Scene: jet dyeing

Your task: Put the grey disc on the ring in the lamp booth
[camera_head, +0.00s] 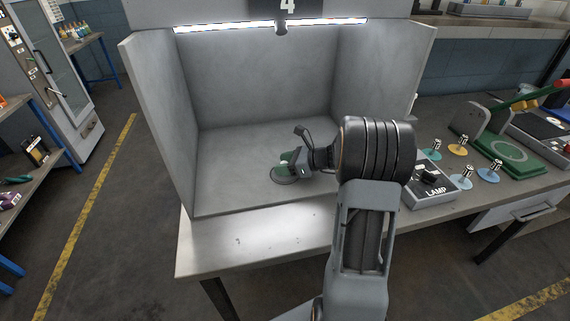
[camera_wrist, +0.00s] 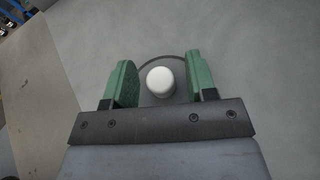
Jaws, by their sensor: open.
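The grey disc (camera_head: 284,180) is on the floor of the lamp booth (camera_head: 262,75), low under my gripper (camera_head: 288,163). In the wrist view its round white knob (camera_wrist: 160,82) is between the green fingers of my gripper (camera_wrist: 160,72). The gripper is open, with a gap on each side of the knob. A thin dark curved line shows behind the knob. I cannot tell whether it is the ring or the disc's edge. The rest of the disc's outline is hidden by the gripper.
The booth's side walls and back wall enclose the arm's end, and its front is open. A lamp control box (camera_head: 430,187) and several coloured discs with knobs, one of them yellow (camera_head: 458,151), are on the bench to the right. The bench front (camera_head: 240,245) is clear.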

